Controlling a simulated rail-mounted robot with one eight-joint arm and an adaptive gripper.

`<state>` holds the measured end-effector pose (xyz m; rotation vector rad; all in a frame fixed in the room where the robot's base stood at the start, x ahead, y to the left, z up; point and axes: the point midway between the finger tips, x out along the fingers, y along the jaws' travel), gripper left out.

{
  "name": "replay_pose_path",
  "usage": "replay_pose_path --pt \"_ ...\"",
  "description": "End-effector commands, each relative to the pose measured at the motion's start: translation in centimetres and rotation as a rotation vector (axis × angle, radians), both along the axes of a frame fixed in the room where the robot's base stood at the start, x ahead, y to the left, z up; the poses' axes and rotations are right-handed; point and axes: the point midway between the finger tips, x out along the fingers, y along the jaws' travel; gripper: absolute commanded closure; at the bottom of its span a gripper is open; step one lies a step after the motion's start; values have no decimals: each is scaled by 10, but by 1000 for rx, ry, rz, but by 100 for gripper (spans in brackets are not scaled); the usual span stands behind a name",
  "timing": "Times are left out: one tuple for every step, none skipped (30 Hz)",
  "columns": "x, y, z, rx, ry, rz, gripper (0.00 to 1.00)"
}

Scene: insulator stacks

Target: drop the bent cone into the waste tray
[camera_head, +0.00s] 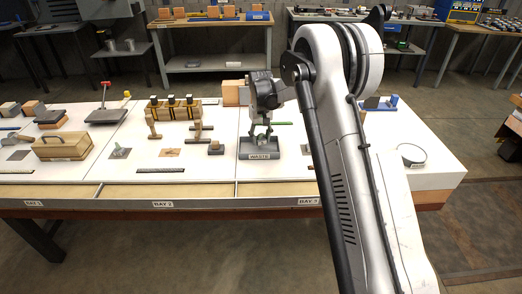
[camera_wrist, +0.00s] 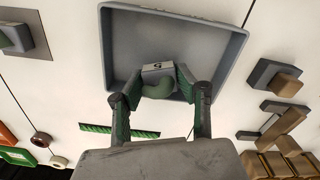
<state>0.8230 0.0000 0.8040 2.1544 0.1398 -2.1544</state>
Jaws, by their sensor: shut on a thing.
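The bent cone (camera_wrist: 157,88) is a small green curved piece with a pale grey, dark-marked block-like end. In the wrist view it sits between the fingertips of my gripper (camera_wrist: 158,80), which is shut on it. The waste tray (camera_wrist: 225,28) is a shallow grey square tray with raised walls. It lies under and beyond the fingertips, and the cone appears over its inside. In the head view my gripper (camera_head: 263,132) points down above the tray (camera_head: 259,155), which has a WASTE label on its front. The exact height of the cone above the tray floor cannot be told.
Wooden pieces (camera_head: 198,134) and a rack of black-and-yellow items (camera_head: 175,107) stand left of the tray. A green strip (camera_wrist: 120,131) lies near it.

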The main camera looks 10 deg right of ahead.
Motion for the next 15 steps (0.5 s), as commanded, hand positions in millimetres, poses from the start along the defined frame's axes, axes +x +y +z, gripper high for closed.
replay_pose_path --pt "0 0 0 0 0 0 95" --pt "0 0 0 0 0 0 64" --pt "0 0 0 0 0 0 59" --pt "0 0 0 0 0 0 55" --pt "0 0 0 0 0 0 51" --pt "0 0 0 0 0 0 46" --pt "0 0 0 0 0 0 46" --pt "0 0 0 0 0 0 46" --pt "0 0 0 0 0 0 46" --pt "0 0 0 0 0 0 46" --pt "0 0 0 0 0 0 46" --pt "0 0 0 0 0 0 46" --pt "0 0 0 0 0 0 46" --pt "0 0 1 0 0 0 46" --pt "0 0 2 0 0 0 46"
